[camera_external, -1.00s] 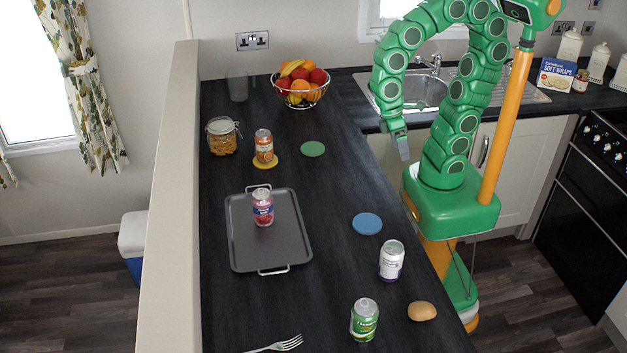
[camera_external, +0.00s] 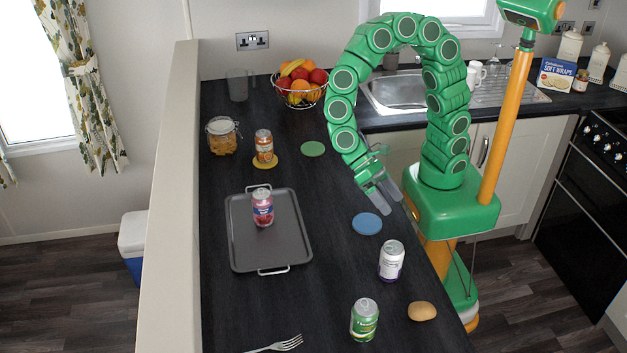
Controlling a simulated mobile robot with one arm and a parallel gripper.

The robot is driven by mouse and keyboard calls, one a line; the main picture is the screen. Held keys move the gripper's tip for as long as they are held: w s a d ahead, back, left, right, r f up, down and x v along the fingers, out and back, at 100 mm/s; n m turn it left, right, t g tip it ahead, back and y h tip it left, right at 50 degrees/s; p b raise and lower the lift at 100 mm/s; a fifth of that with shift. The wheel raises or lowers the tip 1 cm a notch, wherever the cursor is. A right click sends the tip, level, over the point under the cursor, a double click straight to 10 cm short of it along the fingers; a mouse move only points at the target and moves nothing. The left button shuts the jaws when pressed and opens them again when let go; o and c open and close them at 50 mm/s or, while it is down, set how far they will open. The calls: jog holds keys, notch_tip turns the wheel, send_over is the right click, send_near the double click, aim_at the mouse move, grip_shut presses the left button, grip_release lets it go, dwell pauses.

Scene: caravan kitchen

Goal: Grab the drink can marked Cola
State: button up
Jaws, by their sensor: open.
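Several drink cans stand upright on the dark worktop, and their lettering is too small to read, so I cannot tell which is marked Cola. An orange can (camera_external: 264,146) stands on a yellow disc (camera_external: 262,164). A pink-red can (camera_external: 263,208) with a blue band stands on a grey tray (camera_external: 285,247). A white and purple can (camera_external: 391,261) stands right of the tray, and a green can (camera_external: 364,320) stands nearest the front. My gripper (camera_external: 394,204) is open and empty, pointing down near the blue disc, above and behind the white and purple can.
A blue disc (camera_external: 367,223) and a green disc (camera_external: 313,149) lie bare. A pasta jar (camera_external: 222,136) and fruit basket (camera_external: 299,86) stand farther back. A raised ledge (camera_external: 172,200) borders the left side.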

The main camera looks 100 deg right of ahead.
aim_at(399, 270)
jog(key=w+a+f+m+y, duration=0.1)
jog(key=w+a, duration=0.1)
jog(key=a, duration=0.1)
jog(key=w+a+f+m+y, duration=0.1)
jog(key=w+a+f+m, duration=0.1)
jog(key=a, duration=0.1)
jog(key=w+a+f+m+y, duration=0.1)
jog(key=w+a+f+m, duration=0.1)
jog(key=shift+w+a+g, duration=0.15)
jog(key=shift+a+g, duration=0.25)
jog(key=shift+w+x, duration=0.15)
jog(key=shift+x, duration=1.75)
jog(key=shift+w+x, duration=0.2)
jog(key=shift+x, duration=1.7)
jog(key=shift+a+f, duration=0.1)
jog(key=shift+a, duration=0.05)
jog(key=c, duration=1.3)
